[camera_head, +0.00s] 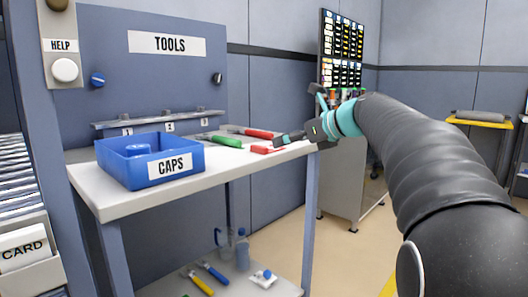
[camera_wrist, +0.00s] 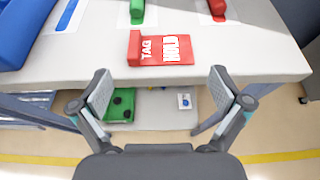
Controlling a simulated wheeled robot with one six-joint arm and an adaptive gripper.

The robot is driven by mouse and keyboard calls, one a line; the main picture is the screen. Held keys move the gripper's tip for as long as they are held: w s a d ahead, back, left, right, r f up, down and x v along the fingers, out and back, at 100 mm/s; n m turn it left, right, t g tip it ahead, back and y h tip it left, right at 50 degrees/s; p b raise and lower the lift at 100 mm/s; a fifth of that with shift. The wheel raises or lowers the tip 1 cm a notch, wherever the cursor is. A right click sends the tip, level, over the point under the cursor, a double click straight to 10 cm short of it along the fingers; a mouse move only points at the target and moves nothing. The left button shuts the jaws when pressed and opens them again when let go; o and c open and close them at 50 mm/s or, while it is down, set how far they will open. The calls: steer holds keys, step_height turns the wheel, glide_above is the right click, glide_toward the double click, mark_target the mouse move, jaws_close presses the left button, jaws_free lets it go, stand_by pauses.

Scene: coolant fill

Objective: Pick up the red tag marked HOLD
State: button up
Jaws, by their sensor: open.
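The red tag (camera_wrist: 161,48) lies flat near the front edge of the white bench top in the wrist view, with the words TAG and HOLD on it. In the head view the red tag (camera_head: 266,149) shows small near the bench's right end, beside my gripper (camera_head: 291,138). In the wrist view my gripper (camera_wrist: 160,92) is open and empty, its two fingers spread wide. The tag lies ahead of the fingertips, between their lines, and apart from them.
The bench top (camera_head: 110,200) also holds a blue CAPS bin (camera_head: 125,172), a green-handled tool (camera_head: 226,142) and a red-handled tool (camera_head: 258,133). A lower shelf (camera_head: 235,285) carries a bottle (camera_head: 242,252) and several small items.

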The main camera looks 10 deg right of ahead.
mark_target(275, 150)
steer(key=shift+b+x, duration=0.3)
steer(key=shift+x, duration=2.6)
steer(key=c, duration=1.3)
steer(key=shift+c, duration=1.1)
